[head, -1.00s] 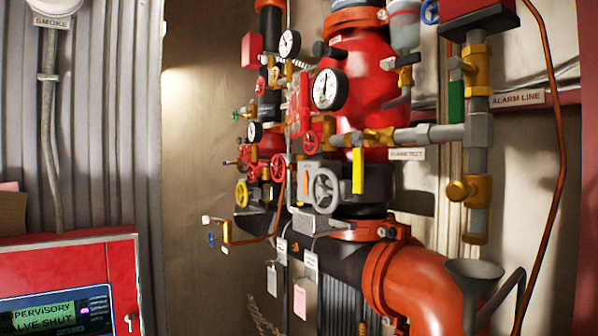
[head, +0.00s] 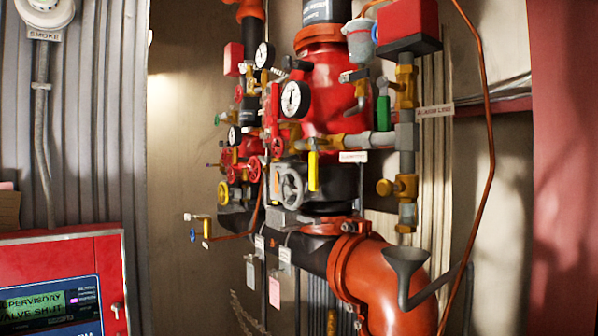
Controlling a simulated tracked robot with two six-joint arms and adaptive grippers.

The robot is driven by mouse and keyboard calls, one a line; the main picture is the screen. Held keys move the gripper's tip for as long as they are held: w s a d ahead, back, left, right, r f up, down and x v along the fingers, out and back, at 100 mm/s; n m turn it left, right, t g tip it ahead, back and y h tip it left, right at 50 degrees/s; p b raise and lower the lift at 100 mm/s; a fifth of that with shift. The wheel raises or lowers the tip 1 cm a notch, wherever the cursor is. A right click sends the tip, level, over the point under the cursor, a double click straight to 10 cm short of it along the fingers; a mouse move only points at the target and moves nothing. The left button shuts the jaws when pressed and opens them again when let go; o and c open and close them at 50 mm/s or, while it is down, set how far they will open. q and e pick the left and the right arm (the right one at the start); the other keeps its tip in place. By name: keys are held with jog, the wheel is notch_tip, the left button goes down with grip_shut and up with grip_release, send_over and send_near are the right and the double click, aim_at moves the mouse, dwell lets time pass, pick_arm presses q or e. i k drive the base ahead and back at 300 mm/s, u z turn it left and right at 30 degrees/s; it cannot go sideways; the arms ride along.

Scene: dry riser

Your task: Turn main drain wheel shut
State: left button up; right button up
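A grey spoked handwheel (head: 290,187) sits low at the front of the riser's valve trim. Neither of my grippers is in view.
An orange elbow pipe (head: 385,285) and a dark grey funnel (head: 405,262) stand at the lower right. A yellow lever (head: 313,171) hangs just right of the grey wheel. A red panel (head: 108,262) at the lower left reads "SUPERVISORY VALVE SHUT".

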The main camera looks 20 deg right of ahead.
aim_at(253, 169)
jog(key=u, duration=0.65)
jog(key=i, duration=0.15)
jog(key=z, duration=2.05)
jog(key=k, duration=0.95)
jog(key=u, duration=1.15)
jog(key=i, duration=1.4)
jog(key=z, duration=0.4)
